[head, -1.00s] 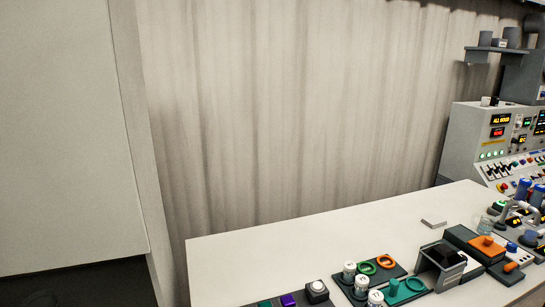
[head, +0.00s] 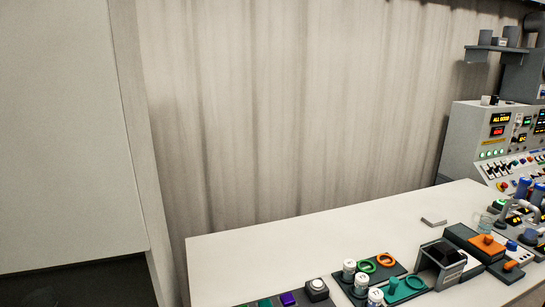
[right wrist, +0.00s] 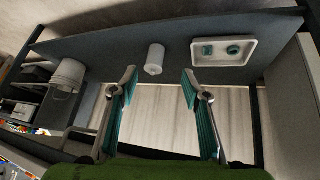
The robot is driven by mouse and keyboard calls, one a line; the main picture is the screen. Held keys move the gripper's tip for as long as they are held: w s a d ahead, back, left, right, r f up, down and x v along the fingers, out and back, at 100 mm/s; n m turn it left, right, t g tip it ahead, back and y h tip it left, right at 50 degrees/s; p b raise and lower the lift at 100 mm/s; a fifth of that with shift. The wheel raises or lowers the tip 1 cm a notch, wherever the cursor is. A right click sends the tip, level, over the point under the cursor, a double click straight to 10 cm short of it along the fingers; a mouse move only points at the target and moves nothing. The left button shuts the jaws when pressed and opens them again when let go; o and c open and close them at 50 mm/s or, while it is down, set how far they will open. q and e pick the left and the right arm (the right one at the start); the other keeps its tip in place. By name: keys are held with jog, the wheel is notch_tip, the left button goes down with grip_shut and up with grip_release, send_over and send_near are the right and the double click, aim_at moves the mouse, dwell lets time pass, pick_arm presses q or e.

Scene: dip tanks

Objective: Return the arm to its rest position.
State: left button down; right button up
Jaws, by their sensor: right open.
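My right gripper (right wrist: 160,80) shows in the right wrist view, with its two teal-padded fingers spread wide apart. Nothing is between the fingers. Beyond them is a dark grey board or shelf (right wrist: 110,52), bearing a white cylinder (right wrist: 154,59) and a white tray (right wrist: 247,62) with two teal pieces in it. The gripper appears apart from all of these. Neither gripper shows in the head view, and my left gripper is in no view.
In the head view a white bench (head: 300,248) holds small coloured parts, a teal plate (head: 409,292) and a dark box (head: 441,262) at its front right. A control console (head: 485,145) stands behind. A white bucket (right wrist: 69,75) is at the left of the wrist view.

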jog(key=s+a+f+g, duration=0.2)
jog(key=s+a+f, duration=0.2)
jog(key=s, duration=0.5)
jog(key=s+a+f+n+g, duration=0.1)
jog(key=s+a+f, duration=0.3)
jog(key=s+f, duration=0.4)
jog(key=s+a+f+n+g+y, duration=0.1)
jog(key=s+a+f+g, duration=0.2)
jog(key=s, duration=0.7)
notch_tip(320, 180, down, 3)
jog(key=shift+a+f, duration=0.15)
jog(key=shift+a, duration=0.85)
